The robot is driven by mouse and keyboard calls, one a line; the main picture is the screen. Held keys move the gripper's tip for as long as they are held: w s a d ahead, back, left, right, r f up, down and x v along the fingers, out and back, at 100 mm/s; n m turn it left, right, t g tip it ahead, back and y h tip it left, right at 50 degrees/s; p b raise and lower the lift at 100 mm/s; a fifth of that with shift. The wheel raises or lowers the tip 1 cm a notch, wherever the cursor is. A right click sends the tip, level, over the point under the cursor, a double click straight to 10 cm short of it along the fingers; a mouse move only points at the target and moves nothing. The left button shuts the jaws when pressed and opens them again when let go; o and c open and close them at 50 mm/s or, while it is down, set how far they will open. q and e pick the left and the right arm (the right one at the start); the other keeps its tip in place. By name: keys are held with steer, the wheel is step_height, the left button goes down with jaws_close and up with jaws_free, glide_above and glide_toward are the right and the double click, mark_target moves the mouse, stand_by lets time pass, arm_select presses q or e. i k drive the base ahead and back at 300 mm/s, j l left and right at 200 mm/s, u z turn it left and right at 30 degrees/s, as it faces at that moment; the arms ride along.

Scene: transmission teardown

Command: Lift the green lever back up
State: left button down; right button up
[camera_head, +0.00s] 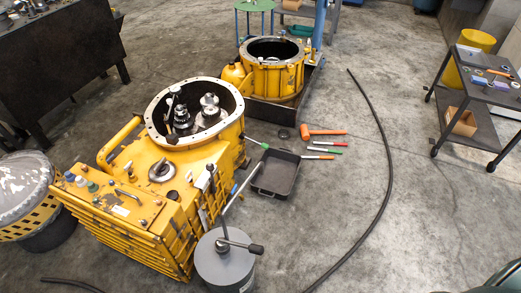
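A short lever with a green knob (264,146) sticks out to the right from the side of the near yellow transmission housing (185,165). It slopes slightly downward to the right, with its tip above the floor near a black tray. Its pivot end is hard to make out against the housing. Neither of my grippers is in view, and nothing is seen touching the lever.
The black tray (276,174) stands below the lever. An orange mallet (326,132) and several colored-handled tools lie beyond it. A grey drum (225,263) stands in front. A black hose (388,170) curves across otherwise open floor. A tool cart (483,105) stands right.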

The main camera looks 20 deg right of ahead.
mark_target(243, 135)
steer(key=l+u, duration=0.3)
steer(key=l, duration=0.3)
steer(key=l+u, duration=0.35)
steer(key=l, duration=0.3)
steer(key=l+u, duration=0.3)
steer(key=l, duration=0.3)
steer(key=k+l+u, duration=0.15)
steer(key=l+u, duration=0.15)
steer(key=l, duration=0.25)
steer(key=l+u, duration=0.95)
steer(key=k+l+u, duration=0.1)
steer(key=l+u, duration=0.85)
steer(key=u, duration=0.15)
steer(key=i+l+z, duration=0.1)
steer(key=l+z, duration=0.2)
steer(key=z, duration=1.45)
steer(key=i+z, duration=0.1)
steer(key=z, duration=1.3)
steer(key=i+z, duration=0.1)
steer(key=z, duration=1.35)
steer(key=j+z, duration=0.1)
steer(key=z, duration=1.3)
